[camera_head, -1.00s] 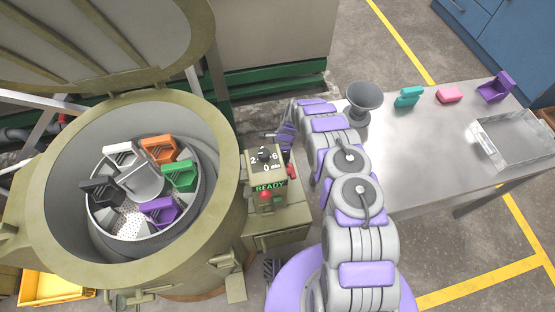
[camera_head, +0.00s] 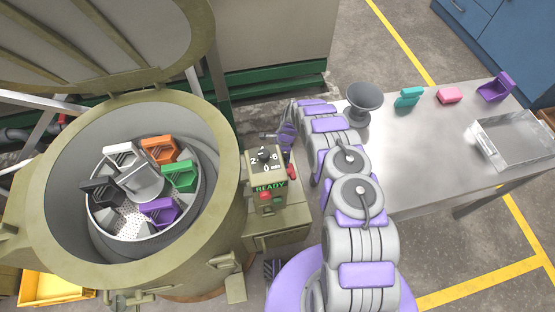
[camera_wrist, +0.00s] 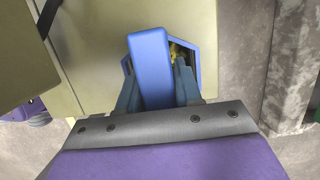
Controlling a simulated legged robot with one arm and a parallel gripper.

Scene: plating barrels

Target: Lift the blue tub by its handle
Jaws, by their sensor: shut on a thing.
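The blue tub (camera_wrist: 195,62) shows in the wrist view, close in front of my gripper (camera_wrist: 158,88). Its broad blue handle (camera_wrist: 150,62) stands between my two dark fingers, which are shut on it. Some yellow contents (camera_wrist: 177,50) show inside the tub behind the handle.
The control box (camera_head: 268,178) reads READY beside my arm. At left, an open barrel machine (camera_head: 225,200) holds a round basket with several coloured tubs.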

